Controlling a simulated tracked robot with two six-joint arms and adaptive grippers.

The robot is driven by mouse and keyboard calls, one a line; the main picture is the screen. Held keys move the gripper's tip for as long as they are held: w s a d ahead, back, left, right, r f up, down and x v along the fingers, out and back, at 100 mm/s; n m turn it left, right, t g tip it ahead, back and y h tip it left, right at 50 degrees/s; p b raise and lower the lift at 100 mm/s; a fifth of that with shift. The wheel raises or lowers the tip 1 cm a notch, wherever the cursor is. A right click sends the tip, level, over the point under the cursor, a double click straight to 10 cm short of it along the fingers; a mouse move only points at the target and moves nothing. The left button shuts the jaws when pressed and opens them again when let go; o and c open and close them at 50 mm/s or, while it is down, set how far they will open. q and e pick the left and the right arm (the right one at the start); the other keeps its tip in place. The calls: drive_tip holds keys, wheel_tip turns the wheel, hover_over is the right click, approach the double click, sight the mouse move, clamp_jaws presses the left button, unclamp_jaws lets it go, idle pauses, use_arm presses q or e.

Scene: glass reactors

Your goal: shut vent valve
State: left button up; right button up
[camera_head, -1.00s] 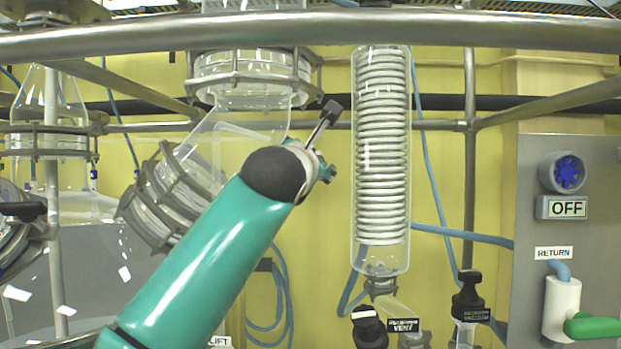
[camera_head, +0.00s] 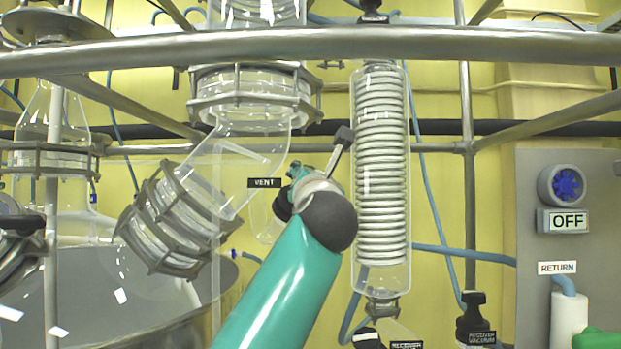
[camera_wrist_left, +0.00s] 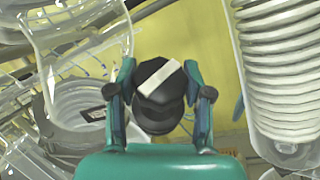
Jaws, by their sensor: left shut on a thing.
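The vent valve has a black knob (camera_head: 282,206) beside a small black VENT label (camera_head: 264,183) in the head view, partly hidden by my left gripper. In the left wrist view the dark knob (camera_wrist_left: 160,92) carries a white bar lying diagonally across its top. My teal left gripper (camera_head: 297,176) is at this knob. In the left wrist view the left gripper's fingers (camera_wrist_left: 160,78) are on either side of the knob, shut on it. The valve's lower parts are hidden. My right gripper is out of view.
A glass coil condenser (camera_head: 381,180) stands just right of the gripper. A flanged glass elbow (camera_head: 200,195) is close on the left. A metal rail (camera_head: 450,45) crosses above. A black receiver vacuum valve (camera_head: 475,318) and a grey panel (camera_head: 545,250) are further right.

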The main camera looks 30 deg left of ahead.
use_arm(q)
drive_tip(key=shift+r+m+t+h+p, duration=0.15)
drive_tip(key=shift+m+t+h+p, duration=0.2)
drive_tip(key=shift+m+h, duration=0.2)
drive_tip(key=m+h+p, duration=0.3)
drive_tip(key=shift+r+t+h, duration=0.15)
drive_tip(key=shift+t+h, duration=0.1)
drive_tip(key=shift+h, duration=0.1)
drive_tip(key=m+h+p, duration=0.3)
drive_tip(key=h+p, duration=0.1)
drive_tip(key=p, duration=0.2)
drive_tip(key=shift+m, duration=0.25)
drive_tip(key=shift+a+f, duration=0.1)
drive_tip(key=shift+f, duration=0.2)
drive_tip(key=shift+m+g+h, duration=0.4)
drive_tip(key=shift+m+h, duration=0.2)
drive_tip(key=shift+h, duration=0.1)
drive_tip(key=shift+m+g+h, duration=0.3)
drive_tip(key=shift+m+h, duration=0.3)
